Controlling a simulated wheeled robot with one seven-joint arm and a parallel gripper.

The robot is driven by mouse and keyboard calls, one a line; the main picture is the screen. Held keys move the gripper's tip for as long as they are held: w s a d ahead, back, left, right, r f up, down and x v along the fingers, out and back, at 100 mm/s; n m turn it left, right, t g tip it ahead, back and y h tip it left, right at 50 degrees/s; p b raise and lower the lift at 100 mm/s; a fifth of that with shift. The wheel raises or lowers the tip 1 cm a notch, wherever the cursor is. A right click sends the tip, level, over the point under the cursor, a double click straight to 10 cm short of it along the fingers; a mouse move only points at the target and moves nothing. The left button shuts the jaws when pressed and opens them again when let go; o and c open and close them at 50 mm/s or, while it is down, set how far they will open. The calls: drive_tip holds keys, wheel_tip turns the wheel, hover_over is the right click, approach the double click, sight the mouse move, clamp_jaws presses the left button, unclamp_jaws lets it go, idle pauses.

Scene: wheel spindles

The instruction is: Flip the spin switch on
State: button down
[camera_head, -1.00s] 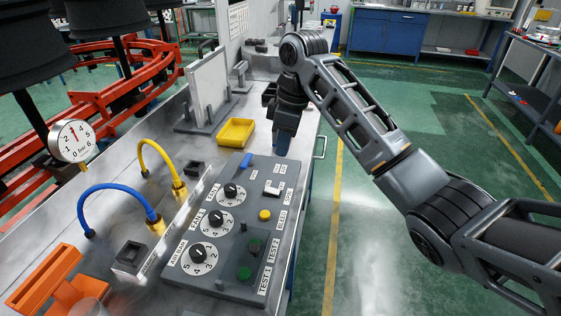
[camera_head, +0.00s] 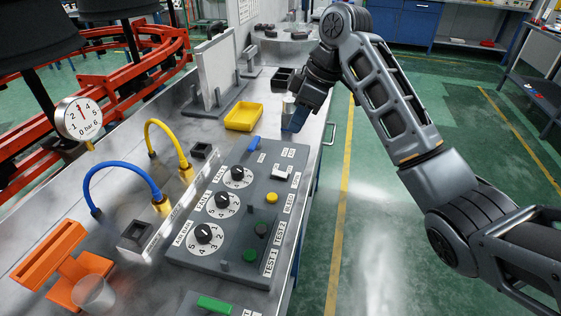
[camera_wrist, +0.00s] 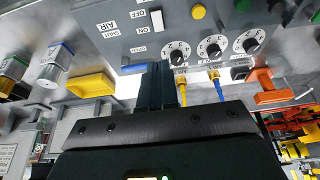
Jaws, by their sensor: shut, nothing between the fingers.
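The grey control panel (camera_head: 226,262) lies on the bench, with a white rocker switch (camera_head: 281,175) near its right edge. The rocker also shows in the wrist view (camera_wrist: 157,20) beside ON and OFF labels; I cannot read a spin label or tell which way it is tipped. My gripper (camera_head: 293,126) is beyond the panel's far right corner, over the bench's right edge, apart from the rocker. Its fingers are shut and empty, pointing toward the panel in the wrist view (camera_wrist: 157,68).
The panel also holds three black dials, a yellow button (camera_head: 272,198), two green buttons and a blue handle (camera_head: 254,143). A yellow tray (camera_head: 244,116) sits behind. Blue and yellow hoses (camera_head: 122,167) arch at the left. An orange stand (camera_head: 60,260) is front left.

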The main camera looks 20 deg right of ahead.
sight(275, 171)
drive_tip(key=shift+f, duration=0.1)
drive_tip(key=x, duration=0.4)
drive_tip(key=p+x, duration=0.1)
drive_tip(key=x, duration=0.4)
drive_tip(key=p+x, duration=0.1)
drive_tip(key=x, duration=0.3)
drive_tip(key=shift+s+d+f, duration=0.1)
drive_tip(key=shift+d+f, duration=0.15)
drive_tip(key=shift+f, duration=0.25)
drive_tip(key=shift+f, duration=0.1)
